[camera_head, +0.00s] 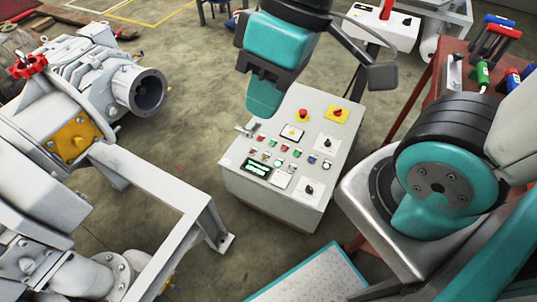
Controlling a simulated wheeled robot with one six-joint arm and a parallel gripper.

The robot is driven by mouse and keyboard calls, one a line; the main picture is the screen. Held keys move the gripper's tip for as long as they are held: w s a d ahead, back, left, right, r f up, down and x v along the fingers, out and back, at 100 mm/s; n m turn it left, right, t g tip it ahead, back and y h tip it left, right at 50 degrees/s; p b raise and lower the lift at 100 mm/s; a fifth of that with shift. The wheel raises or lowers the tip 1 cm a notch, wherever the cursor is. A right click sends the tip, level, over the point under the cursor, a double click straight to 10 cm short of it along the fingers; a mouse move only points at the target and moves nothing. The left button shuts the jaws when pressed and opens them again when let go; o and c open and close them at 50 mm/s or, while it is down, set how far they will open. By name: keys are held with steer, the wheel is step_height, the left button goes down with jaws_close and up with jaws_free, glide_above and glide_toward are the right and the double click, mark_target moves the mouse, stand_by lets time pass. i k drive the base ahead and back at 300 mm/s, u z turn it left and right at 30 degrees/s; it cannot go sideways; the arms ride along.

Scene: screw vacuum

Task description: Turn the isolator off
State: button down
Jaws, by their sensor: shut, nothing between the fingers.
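A light grey control box (235,176) stands on the floor in the middle. On the far right of its sloped top is a red rotary knob on a yellow plate (345,118), which looks like the isolator. The knob's setting is too small to read. My gripper (264,106) hangs from the top of the picture, its teal end pointing down over the far left of the box. Its fingers look shut together, with nothing seen between them. In the picture it is left of the isolator and apart from it. The depth gap is unclear.
The box top also carries a red button (303,114), a lit display (257,168), several small buttons and black knobs. Grey pump machinery (95,75) and a metal frame (165,190) stand left. A red tool bench (450,55) stands right. Floor shows around the box.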

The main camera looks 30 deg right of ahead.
mark_target(337, 112)
steer(key=u, duration=0.05)
steer(key=k, duration=0.95)
steer(key=u, duration=0.9)
steer(key=i, duration=0.6)
steer(key=z, duration=2)
steer(key=i, duration=0.5)
steer(key=z, duration=0.1)
steer(key=k, duration=0.15)
steer(key=u, duration=0.15)
